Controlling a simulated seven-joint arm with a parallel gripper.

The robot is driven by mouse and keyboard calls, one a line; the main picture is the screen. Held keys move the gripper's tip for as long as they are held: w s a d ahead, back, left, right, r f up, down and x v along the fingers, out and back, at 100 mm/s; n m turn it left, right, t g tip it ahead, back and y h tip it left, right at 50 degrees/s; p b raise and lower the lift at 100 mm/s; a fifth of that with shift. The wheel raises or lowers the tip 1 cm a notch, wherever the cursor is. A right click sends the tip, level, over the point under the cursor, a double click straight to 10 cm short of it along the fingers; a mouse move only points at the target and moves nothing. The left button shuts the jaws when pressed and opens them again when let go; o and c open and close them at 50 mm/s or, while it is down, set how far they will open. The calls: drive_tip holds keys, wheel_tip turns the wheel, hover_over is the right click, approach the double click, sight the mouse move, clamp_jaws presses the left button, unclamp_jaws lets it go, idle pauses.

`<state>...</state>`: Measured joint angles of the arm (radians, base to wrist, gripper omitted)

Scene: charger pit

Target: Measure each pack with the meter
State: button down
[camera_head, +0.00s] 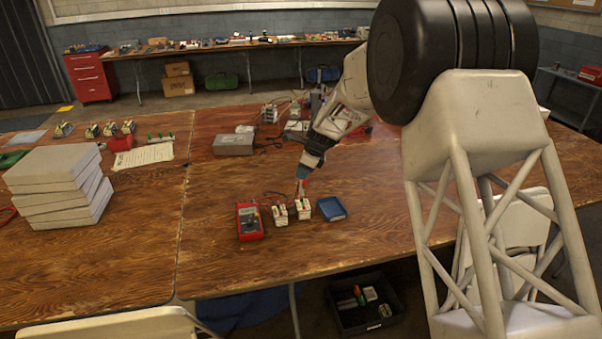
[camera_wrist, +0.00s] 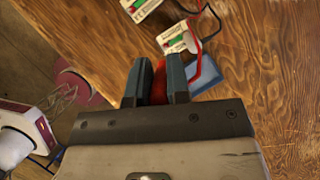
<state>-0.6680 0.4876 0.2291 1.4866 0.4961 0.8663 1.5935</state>
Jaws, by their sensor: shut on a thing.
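A red meter (camera_head: 249,221) with a dark dial lies on the wooden table. Two small whitish packs, a left pack (camera_head: 280,215) and a right pack (camera_head: 303,209), stand beside it. My gripper (camera_head: 301,181) points down just above and behind the right pack. It is shut on a red probe (camera_wrist: 160,80), mostly hidden between the fingers. In the wrist view, one pack (camera_wrist: 178,38) lies just beyond the fingertips, with red and black leads near it. Another pack (camera_wrist: 143,8) is cut off by the top edge. I cannot tell whether the probe tip touches a pack.
A blue tray (camera_head: 332,208) sits right of the packs. A grey box (camera_head: 233,144) is farther back. Left are a white stack (camera_head: 60,185), a paper sheet (camera_head: 145,155) and several more packs (camera_head: 110,129). A dark crate (camera_head: 365,322) stands below the front edge. The table's front right is clear.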

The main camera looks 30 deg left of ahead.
sight(303, 185)
drive_tip(key=shift+f, duration=0.2)
drive_tip(key=shift+f, duration=2.8)
drive_tip(key=shift+f, duration=0.95)
idle(1.6)
drive_tip(key=c, duration=0.7)
unclamp_jaws()
drive_tip(key=shift+r, duration=0.15)
drive_tip(key=shift+r, duration=3.65)
